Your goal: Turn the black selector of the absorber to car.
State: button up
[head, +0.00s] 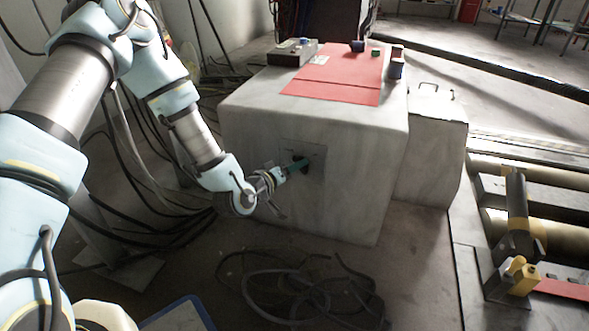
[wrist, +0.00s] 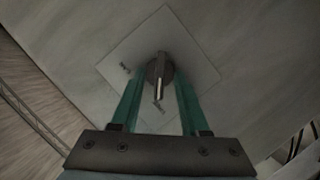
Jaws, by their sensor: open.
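The black selector (wrist: 159,72) is a round knob with a raised bar, in the middle of a pale square plate (wrist: 185,38) in the wrist view. Small marks show on the plate, too blurred to read. In the head view the plate (head: 316,152) is on the front face of the grey absorber block (head: 345,205). My gripper (head: 299,165) reaches the plate, and its tip hides most of the selector there. In the wrist view my gripper (wrist: 158,100) is open, with one green finger on each side of the selector. I cannot tell whether the fingers touch it.
A red mat (head: 335,78) with small items lies on top of the block. Black cables (head: 300,290) lie coiled on the floor before it. Rollers with a yellow bracket (head: 520,275) are at the right. A smaller grey box (head: 432,150) stands right of the block.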

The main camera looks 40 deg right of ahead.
jog(key=shift+c, duration=0.2)
grip_shut()
jog(key=shift+s+r+m+p, duration=0.1)
jog(key=shift+m+p, duration=0.2)
jog(key=shift+p, duration=0.05)
jog(key=shift+s+d+m+t+y+p, duration=0.2)
jog(key=shift+m+t+y+p, duration=0.55)
jog(key=shift+m+t+p, duration=0.9)
jog(key=shift+s+d+m+t+y+p, duration=0.2)
jog(key=shift+m+t+y+p, duration=0.7)
jog(key=shift+m, duration=1.4)
jog(key=shift+s+d+m+t+y+p, duration=0.1)
jog(key=shift+s+m+t+y+p, duration=0.35)
jog(key=shift+m+t+p, duration=0.95)
jog(key=shift+w+m+g, duration=0.2)
jog(key=shift+m+g, duration=0.05)
jog(key=shift+m, duration=0.4)
